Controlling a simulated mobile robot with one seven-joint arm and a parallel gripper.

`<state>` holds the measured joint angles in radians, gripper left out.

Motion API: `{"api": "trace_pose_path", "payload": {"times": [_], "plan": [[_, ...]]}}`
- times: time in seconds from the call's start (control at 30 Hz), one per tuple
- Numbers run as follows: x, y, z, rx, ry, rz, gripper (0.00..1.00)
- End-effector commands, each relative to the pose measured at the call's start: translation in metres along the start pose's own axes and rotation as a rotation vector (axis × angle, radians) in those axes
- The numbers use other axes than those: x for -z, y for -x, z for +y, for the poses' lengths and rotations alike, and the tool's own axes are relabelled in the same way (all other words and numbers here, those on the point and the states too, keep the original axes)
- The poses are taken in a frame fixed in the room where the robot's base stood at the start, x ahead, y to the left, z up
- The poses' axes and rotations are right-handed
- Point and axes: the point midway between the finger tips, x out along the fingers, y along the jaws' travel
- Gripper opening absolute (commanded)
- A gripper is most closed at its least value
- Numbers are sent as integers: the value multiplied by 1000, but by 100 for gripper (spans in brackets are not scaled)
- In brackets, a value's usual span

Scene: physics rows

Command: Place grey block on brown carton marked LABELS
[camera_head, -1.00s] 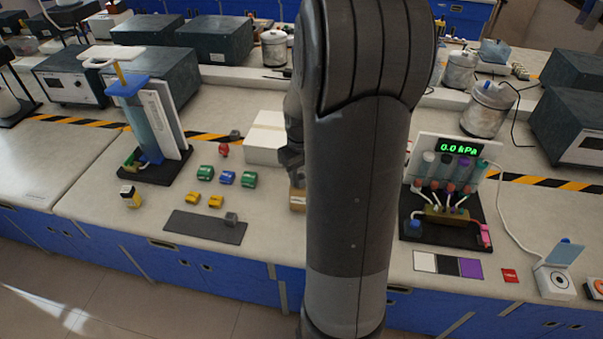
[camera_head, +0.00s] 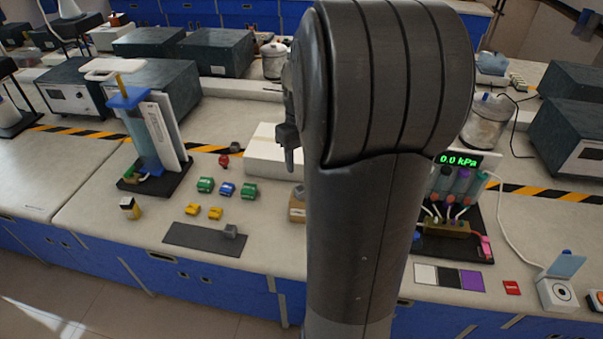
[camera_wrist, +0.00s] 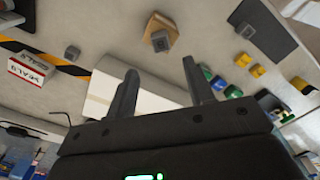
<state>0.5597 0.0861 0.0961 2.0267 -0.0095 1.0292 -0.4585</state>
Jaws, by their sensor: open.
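The brown carton (camera_head: 297,211) stands on the bench beside my arm, partly hidden by it. In the wrist view the carton (camera_wrist: 175,33) shows from above with a grey block (camera_wrist: 160,41) resting on its top; I cannot read any marking. In the head view my gripper (camera_head: 290,160) is above and behind the carton, partly hidden by my arm.
A white box (camera_head: 272,156) lies behind the carton. Green, blue and yellow blocks (camera_head: 227,189) sit to the left, near the dark mat (camera_head: 190,236). A tubing rack with a pressure display (camera_head: 457,159) stands right of my arm. A further grey piece (camera_wrist: 72,53) lies near the striped tape.

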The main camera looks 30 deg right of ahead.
Motion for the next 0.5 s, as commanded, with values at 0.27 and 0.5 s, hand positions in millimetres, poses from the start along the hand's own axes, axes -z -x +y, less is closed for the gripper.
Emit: {"api": "trace_pose_path", "payload": {"times": [0.27, 0.5], "plan": [[-2, 27, -7, -7, 3, 11, 48], [-27, 60, -68, -56, 9, 115, 48]]}}
